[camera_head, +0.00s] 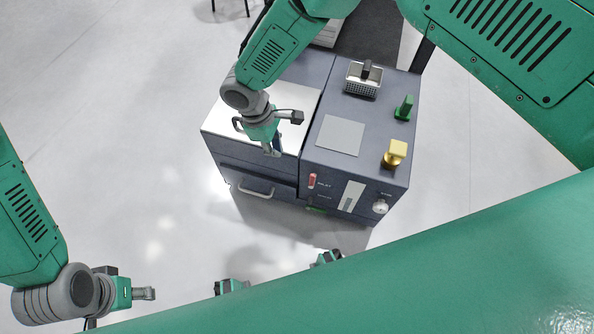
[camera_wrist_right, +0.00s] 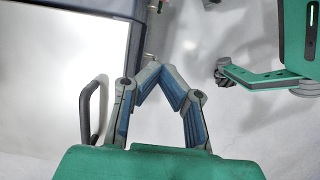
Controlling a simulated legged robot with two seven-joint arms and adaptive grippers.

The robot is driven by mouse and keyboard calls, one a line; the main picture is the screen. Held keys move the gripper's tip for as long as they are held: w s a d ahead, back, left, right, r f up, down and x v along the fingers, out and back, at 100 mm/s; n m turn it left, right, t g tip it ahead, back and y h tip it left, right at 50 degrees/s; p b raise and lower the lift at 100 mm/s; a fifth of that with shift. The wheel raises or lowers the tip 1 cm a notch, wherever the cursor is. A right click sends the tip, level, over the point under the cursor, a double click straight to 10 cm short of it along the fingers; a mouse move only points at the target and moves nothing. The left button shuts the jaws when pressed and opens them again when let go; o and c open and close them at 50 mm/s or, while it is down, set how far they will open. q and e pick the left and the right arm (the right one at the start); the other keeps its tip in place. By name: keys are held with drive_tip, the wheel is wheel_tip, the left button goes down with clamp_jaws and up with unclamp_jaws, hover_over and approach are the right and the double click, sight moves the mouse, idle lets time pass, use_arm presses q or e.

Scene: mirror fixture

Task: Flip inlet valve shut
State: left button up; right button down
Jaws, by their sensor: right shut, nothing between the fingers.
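The inlet valve (camera_head: 312,181) has a small red handle on the front face of the dark grey machine, beside an "INLET" label. In the head view the handle stands roughly upright. My right gripper (camera_head: 275,150) is above the machine's front edge, left of the valve and apart from it. In the right wrist view its fingers (camera_wrist_right: 159,68) meet at the tips with nothing between them. I cannot make out the valve clearly in that view. My left gripper (camera_head: 147,293) hangs at the lower left over the floor, far from the machine; its finger opening is too small to judge.
The machine's top carries a bright mirror-like panel (camera_head: 292,100), a metal basket-like block (camera_head: 364,79), a green knob (camera_head: 404,108) and a yellow knob (camera_head: 395,153). A white round knob (camera_head: 380,207) and a drawer handle (camera_head: 257,190) are on the front. Floor to the left is clear.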

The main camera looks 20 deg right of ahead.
sight(312, 181)
use_arm(q)
drive_tip(key=shift+d+f+b, duration=0.15)
drive_tip(key=shift+f+b, duration=0.75)
drive_tip(key=shift+b, duration=0.1)
drive_tip(key=shift+d+f+b, duration=0.15)
drive_tip(key=shift+f+b, duration=0.75)
drive_tip(key=shift+b, duration=0.05)
use_arm(e)
drive_tip(key=s+d+f, duration=0.3)
drive_tip(key=d+f, duration=0.3)
drive_tip(key=f, duration=0.3)
drive_tip(key=shift+s+f, duration=0.25)
drive_tip(key=shift+f, duration=0.1)
drive_tip(key=shift+d, duration=0.1)
use_arm(q)
drive_tip(key=shift+s+d+r, duration=0.2)
drive_tip(key=shift+s+d, duration=0.1)
drive_tip(key=shift+s, duration=0.45)
use_arm(e)
drive_tip(key=shift+s+d+t+y, duration=0.1)
drive_tip(key=shift+d+t+y, duration=0.25)
drive_tip(key=shift+y, duration=0.35)
use_arm(q)
drive_tip(key=shift+a, duration=0.1)
use_arm(e)
drive_tip(key=shift+a, duration=0.15)
